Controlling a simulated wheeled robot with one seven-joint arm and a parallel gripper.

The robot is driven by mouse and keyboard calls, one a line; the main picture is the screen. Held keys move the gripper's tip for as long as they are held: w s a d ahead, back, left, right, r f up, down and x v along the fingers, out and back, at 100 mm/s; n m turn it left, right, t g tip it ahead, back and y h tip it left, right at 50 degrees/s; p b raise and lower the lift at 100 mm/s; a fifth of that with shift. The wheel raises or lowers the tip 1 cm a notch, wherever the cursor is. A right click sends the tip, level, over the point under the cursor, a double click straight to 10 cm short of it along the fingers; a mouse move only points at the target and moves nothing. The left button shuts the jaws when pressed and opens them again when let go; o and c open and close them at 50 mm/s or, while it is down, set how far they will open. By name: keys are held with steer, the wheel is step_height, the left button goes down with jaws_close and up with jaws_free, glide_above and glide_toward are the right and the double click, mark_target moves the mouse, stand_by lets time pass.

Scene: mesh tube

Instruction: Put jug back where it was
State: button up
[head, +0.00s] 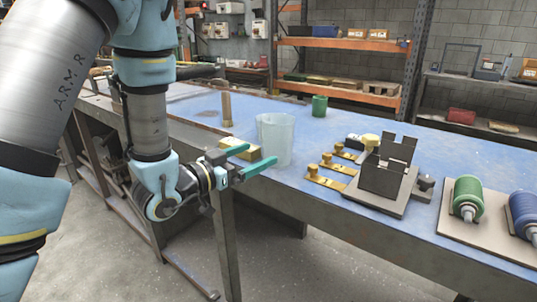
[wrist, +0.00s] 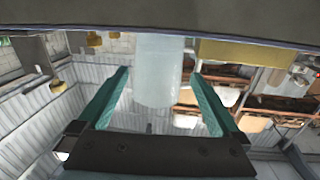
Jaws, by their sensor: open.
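A translucent pale jug (head: 275,140) stands upright on the blue workbench (head: 330,120) near its front edge. In the wrist view, which looks upside down, the jug (wrist: 159,72) shows between the two green fingers. My gripper (head: 251,156) is open and empty, in front of the bench's front edge and just left of the jug in the head view. The wrist view also shows my gripper (wrist: 161,75) with its fingers spread wider than the jug. I cannot tell how far the fingertips are from it.
Brass pieces (head: 325,182) and a dark metal fixture (head: 384,178) stand to the right. Green (head: 467,198) and blue (head: 523,212) bottles lie on a board.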

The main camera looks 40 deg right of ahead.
steer(key=shift+a+r+p, duration=0.25)
steer(key=shift+a+p, duration=0.15)
steer(key=shift+p, duration=0.7)
steer(key=a+p, duration=0.1)
steer(key=p, duration=0.1)
steer(key=a+p, duration=0.1)
steer(key=p, duration=0.1)
steer(key=shift+s+a+f, duration=0.15)
steer(key=shift+s+f, duration=0.05)
steer(key=w+a+f+n+t+y, duration=0.3)
steer(key=w+a+n+t+y, duration=0.35)
steer(key=w+a+y, duration=0.75)
steer(key=a+n+g+y, duration=0.25)
steer(key=a+n, duration=0.35)
steer(key=a, duration=1)
steer(key=s+a+r+n+g, duration=0.3)
steer(key=s+a+g, duration=0.1)
steer(key=s+a, duration=0.3)
steer(key=shift+s+a+g+y, duration=0.15)
steer(key=shift+s+g+y, duration=0.25)
steer(key=shift+s, duration=0.35)
